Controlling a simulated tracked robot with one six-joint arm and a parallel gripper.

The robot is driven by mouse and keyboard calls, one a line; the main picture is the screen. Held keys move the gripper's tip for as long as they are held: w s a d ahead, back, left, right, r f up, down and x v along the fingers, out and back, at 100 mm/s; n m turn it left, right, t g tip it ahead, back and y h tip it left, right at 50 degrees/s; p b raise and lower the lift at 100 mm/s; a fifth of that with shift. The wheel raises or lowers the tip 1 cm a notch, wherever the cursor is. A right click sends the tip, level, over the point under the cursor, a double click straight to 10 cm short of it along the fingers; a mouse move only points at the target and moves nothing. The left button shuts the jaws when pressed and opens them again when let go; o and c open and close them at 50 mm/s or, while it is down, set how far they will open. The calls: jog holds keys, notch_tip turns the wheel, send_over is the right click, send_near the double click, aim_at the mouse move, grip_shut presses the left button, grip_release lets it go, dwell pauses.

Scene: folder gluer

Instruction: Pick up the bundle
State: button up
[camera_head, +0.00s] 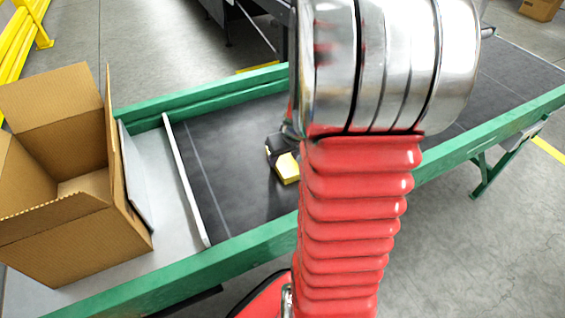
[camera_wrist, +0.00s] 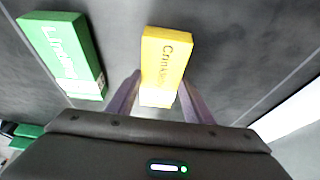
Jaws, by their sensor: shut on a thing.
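The bundle is a yellow block with dark lettering (camera_wrist: 166,58), a white part showing at its near end. In the head view the bundle (camera_head: 287,168) is on or just above the dark belt, left of my arm. My gripper (camera_wrist: 160,86) has one finger on each side of the bundle and is shut on it. In the head view only a dark part of my gripper shows behind the bundle. I cannot tell whether the bundle touches the belt.
A green lettered block (camera_wrist: 65,52) lies on the belt left of the bundle in the wrist view; my arm may hide it in the head view. The belt (camera_head: 222,135) has green side rails (camera_head: 190,268). An open, empty cardboard box (camera_head: 75,235) stands at the left end.

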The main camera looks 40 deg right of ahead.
aim_at(284, 160)
jog(key=shift+r, duration=0.1)
jog(key=shift+c, duration=0.3)
notch_tip(284, 160, up, 10)
dwell(0.4)
jog(key=shift+s, duration=0.1)
dwell(0.7)
